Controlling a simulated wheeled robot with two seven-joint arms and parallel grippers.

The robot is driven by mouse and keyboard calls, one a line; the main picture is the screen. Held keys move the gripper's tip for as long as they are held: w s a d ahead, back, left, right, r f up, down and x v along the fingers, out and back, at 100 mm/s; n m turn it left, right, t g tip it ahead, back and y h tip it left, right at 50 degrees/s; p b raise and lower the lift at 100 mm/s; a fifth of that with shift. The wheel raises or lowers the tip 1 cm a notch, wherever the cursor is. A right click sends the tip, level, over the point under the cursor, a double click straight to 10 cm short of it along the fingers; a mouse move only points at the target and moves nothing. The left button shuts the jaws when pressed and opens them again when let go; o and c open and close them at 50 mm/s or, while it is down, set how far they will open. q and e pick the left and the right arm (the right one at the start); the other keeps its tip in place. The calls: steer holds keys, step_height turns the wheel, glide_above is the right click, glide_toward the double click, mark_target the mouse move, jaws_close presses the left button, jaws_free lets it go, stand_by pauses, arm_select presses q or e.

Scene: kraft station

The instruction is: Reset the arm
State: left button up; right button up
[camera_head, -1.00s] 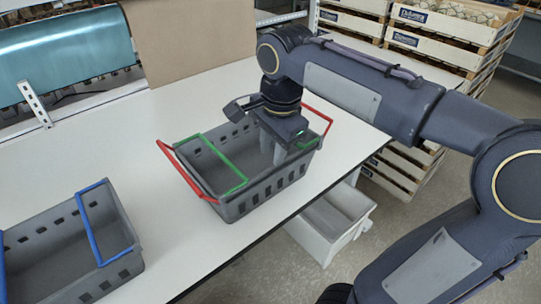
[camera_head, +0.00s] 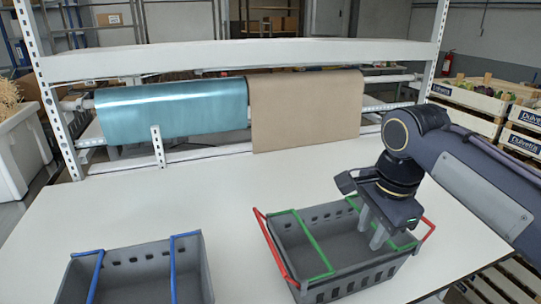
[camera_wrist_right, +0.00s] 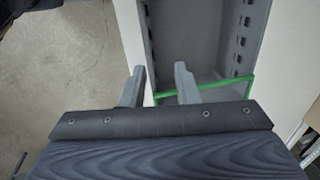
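My right gripper (camera_head: 377,236) hangs over the right end of the grey basket with red and green handles (camera_head: 338,279), its fingers pointing down. The basket's grey inside and a green handle bar (camera_wrist_right: 212,88) show just beyond and beside the fingers. Whether the fingers touch the basket I cannot tell. My left gripper is in neither current view.
A second grey basket with blue handles (camera_head: 135,262) stands at the front left of the white table (camera_head: 180,208). A roll rack with teal film (camera_head: 175,108) and brown paper (camera_head: 305,105) runs along the back. Wooden crates (camera_head: 470,98) are stacked at right.

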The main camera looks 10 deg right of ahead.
steer(key=s+a+f+n+t+y, duration=0.1)
steer(key=s+a+f+n+t, duration=0.1)
steer(key=s+a+f+n, duration=0.2)
steer(key=s+a+f+n+t+y, duration=0.1)
steer(key=s+a+f+n+y, duration=0.1)
steer(key=s+f+n, duration=0.6)
step_height(320, 180, down, 3)
steer(key=a+n, duration=0.1)
steer(key=n, duration=0.2)
steer(key=shift+a+t+y, duration=0.3)
steer(key=shift+a+t, duration=0.05)
steer(key=shift+t, duration=0.05)
